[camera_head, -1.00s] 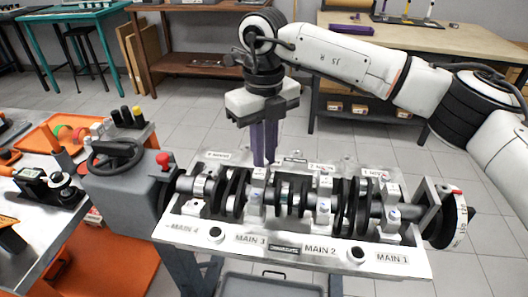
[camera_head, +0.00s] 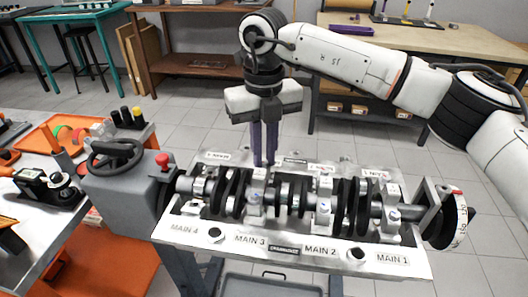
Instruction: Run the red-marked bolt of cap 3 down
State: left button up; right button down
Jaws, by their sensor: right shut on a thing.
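My right gripper (camera_head: 264,161) points straight down at the far end of cap 3 (camera_head: 256,203), in line with the MAIN 3 label (camera_head: 250,239). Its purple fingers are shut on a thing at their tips. I take this to be the red-marked bolt, but it is hidden by the fingers and no red mark shows. Cap 3 sits over the crankshaft (camera_head: 285,198) in the pale engine block (camera_head: 200,236). A bluish mark shows on cap 3's top. My left gripper is out of view.
Cap 2 (camera_head: 324,211) and cap 1 (camera_head: 391,217) stand to the right. A grey housing (camera_head: 126,196) with a handwheel and red button is at the left end, and a graduated wheel (camera_head: 459,222) at the right. A cluttered side table (camera_head: 75,215) is at far left.

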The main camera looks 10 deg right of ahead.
aim_at(264, 162)
jog(key=c, duration=1.9)
grip_release()
jog(key=shift+w+r, duration=0.15)
jog(key=shift+r, duration=0.2)
jog(key=shift+o, duration=0.8)
jog(key=shift+f, duration=0.15)
notch_tip(264, 162, up, 10)
jog(key=shift+r, duration=0.2)
jog(key=shift+s+f, duration=0.1)
jog(key=shift+s, duration=0.1)
